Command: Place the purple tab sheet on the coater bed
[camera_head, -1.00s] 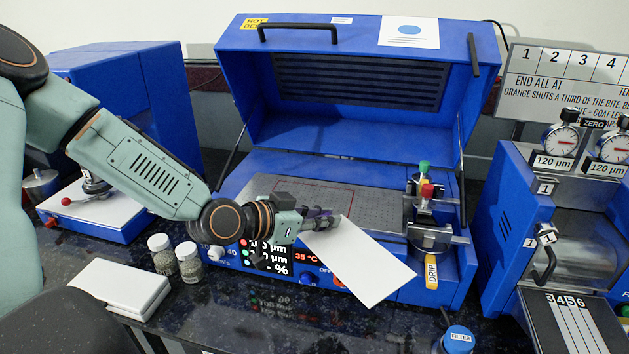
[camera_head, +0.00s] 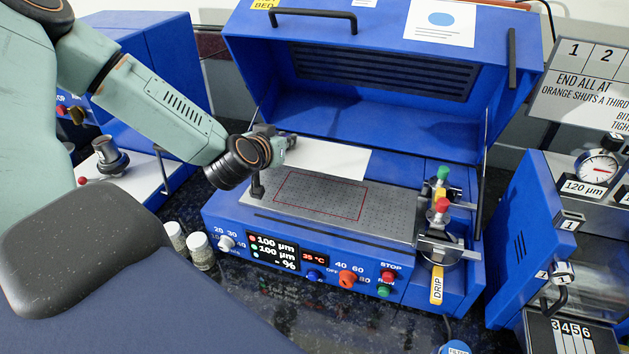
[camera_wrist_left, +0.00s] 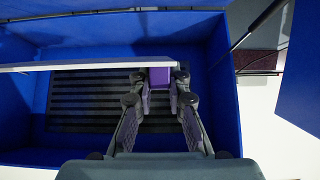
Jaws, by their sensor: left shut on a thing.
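The white sheet (camera_head: 335,159) is held above the back left part of the coater bed, in front of the open lid. My left gripper (camera_head: 284,143) is shut on its purple tab at the sheet's left end. In the left wrist view, the purple tab (camera_wrist_left: 159,78) sits between the fingertips of my left gripper (camera_wrist_left: 158,88), and the sheet (camera_wrist_left: 80,64) shows nearly edge-on. The coater bed (camera_head: 392,212) is a grey perforated plate with a red rectangle outline, bare in front of the sheet. My right gripper is not in view.
The blue lid (camera_head: 350,125) stands open behind the bed. Valves with red and green caps (camera_head: 441,205) and a dark bar stand at the bed's right end. Two small jars (camera_head: 201,250) stand at the front left. A blue roller machine (camera_head: 540,215) is at right.

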